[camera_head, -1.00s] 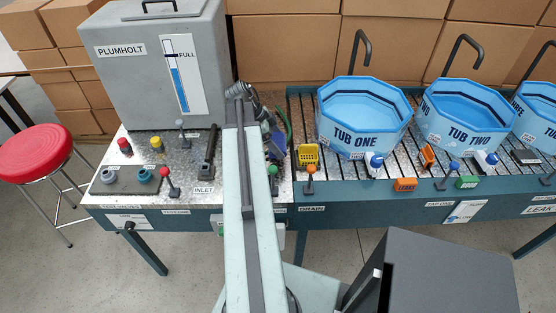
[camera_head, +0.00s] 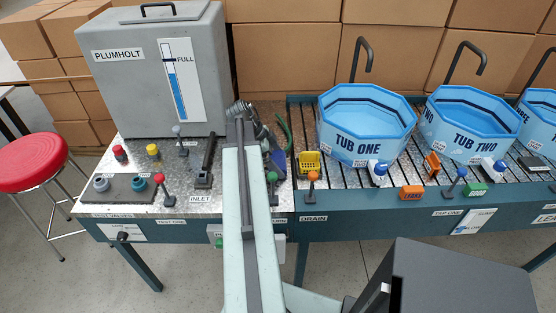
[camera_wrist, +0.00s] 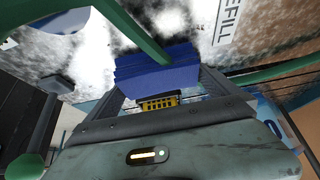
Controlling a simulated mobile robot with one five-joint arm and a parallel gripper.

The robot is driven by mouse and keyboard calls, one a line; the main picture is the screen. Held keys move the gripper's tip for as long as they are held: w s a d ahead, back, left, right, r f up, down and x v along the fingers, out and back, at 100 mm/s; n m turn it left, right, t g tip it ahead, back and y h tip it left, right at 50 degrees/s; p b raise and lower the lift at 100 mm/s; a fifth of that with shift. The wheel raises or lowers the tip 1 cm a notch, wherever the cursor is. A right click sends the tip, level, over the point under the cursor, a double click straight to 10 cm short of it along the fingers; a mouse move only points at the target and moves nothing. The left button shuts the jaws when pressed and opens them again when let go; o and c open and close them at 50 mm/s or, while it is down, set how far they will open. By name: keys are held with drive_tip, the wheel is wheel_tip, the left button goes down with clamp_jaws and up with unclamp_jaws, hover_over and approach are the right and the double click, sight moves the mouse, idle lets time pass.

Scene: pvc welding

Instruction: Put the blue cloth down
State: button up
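The blue cloth (camera_wrist: 157,70) shows in the wrist view as a folded, layered block. It fills the space between the two dark fingers of my gripper (camera_wrist: 162,92), which appear closed on its sides. In the head view the cloth (camera_head: 277,160) is a small blue patch at the far end of my arm, over the metal bench top between the inlet area and tub one. My arm hides part of it and most of the gripper (camera_head: 262,140) there. I cannot tell how far the cloth is above the bench surface.
A green-knobbed lever (camera_head: 272,177) and a green hose (camera_head: 284,132) are close to the cloth. A yellow caddy (camera_head: 309,161), an orange-knobbed lever (camera_head: 312,177) and tub one (camera_head: 367,145) stand to the right. Bare metal (camera_head: 228,180) shows left of my arm.

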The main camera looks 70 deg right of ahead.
drive_tip(key=shift+r, duration=0.1)
drive_tip(key=shift+r+p, duration=0.25)
drive_tip(key=shift+p, duration=0.1)
drive_tip(key=p+v, duration=1)
drive_tip(key=v, duration=0.1)
drive_tip(key=shift+w+r, duration=0.25)
drive_tip(key=shift+r, duration=0.05)
drive_tip(key=shift+a, duration=0.1)
